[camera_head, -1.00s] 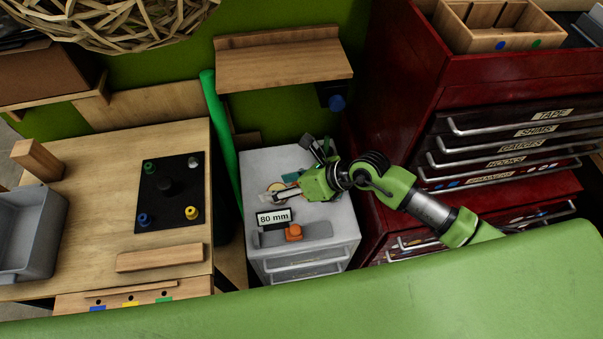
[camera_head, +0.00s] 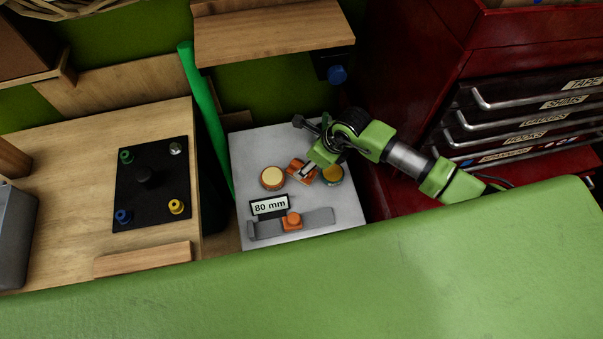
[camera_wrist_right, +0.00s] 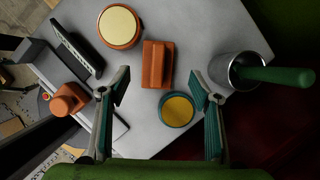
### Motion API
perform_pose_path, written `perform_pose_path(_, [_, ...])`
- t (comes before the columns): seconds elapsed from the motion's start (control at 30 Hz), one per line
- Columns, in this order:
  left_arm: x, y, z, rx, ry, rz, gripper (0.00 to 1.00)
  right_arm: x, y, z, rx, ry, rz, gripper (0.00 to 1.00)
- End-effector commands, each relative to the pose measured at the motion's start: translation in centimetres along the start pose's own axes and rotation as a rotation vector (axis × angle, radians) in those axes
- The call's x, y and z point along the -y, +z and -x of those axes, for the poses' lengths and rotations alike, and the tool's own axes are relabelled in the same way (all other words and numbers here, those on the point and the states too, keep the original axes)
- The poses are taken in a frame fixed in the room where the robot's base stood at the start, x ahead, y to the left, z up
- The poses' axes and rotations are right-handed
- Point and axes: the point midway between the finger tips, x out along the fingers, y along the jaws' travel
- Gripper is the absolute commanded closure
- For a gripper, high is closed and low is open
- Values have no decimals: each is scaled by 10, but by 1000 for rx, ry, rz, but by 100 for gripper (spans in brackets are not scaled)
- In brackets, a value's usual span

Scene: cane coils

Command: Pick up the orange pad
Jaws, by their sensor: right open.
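A round orange pad with a cream top (camera_head: 272,178) lies on the grey cabinet top, and it also shows in the right wrist view (camera_wrist_right: 119,26). Beside it is an orange rectangular block (camera_wrist_right: 157,64), partly covered by my gripper in the head view. A round teal pad with a yellow top (camera_wrist_right: 177,110) lies on the block's other side. My right gripper (camera_wrist_right: 160,78) is open and empty. Its fingers spread above the cabinet top, with the block between and beyond the tips. The round orange pad is outside the fingers' gap. My left gripper is out of view.
An "80 mm" sign (camera_head: 269,206) and a grey caliper-like tool with an orange slider (camera_head: 292,221) are at the cabinet's front. A metal cup with a green handle (camera_wrist_right: 233,72) stands right in the wrist view. A wooden shelf (camera_head: 273,38) hangs behind; red drawers (camera_head: 533,117) stand right.

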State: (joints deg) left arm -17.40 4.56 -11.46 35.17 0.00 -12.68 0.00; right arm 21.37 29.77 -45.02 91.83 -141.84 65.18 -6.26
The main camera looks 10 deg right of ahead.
Motion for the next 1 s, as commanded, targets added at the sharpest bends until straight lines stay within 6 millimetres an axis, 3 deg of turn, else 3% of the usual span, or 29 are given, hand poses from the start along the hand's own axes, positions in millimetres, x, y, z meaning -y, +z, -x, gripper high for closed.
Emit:
perform_pose_path(0.1, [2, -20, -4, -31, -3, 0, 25, 0, 0, -5, 1, 0, 0, 42])
perform_pose_path(0.17, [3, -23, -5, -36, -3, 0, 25, 0, 1, -6, 1, 0, 0, 42])
perform_pose_path(0.6, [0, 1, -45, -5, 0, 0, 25, -3, 1, -54, 2, 1, -1, 42])
perform_pose_path(0.93, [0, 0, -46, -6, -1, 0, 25, -3, 2, -56, 1, 0, 0, 42])
perform_pose_path(1.0, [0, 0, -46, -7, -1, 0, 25, -3, 2, -56, 1, 0, 0, 61])
